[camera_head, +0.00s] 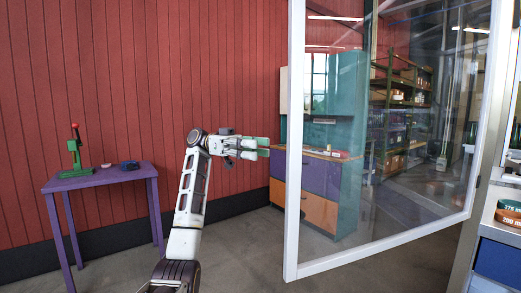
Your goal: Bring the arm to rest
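My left arm (190,195) rises from the bottom of the head view and bends to the right at its top. My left gripper (263,147) points right, in mid-air, just left of the glass door's white frame. Its two pale fingers look apart, with nothing seen between them. My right gripper is not in view.
A glass door with a white frame (296,150) stands open at the right, close to my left gripper. A purple table (100,178) with a green press (74,155) stands at the left by the red wall. A cabinet (320,178) with purple and orange fronts stands behind the glass.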

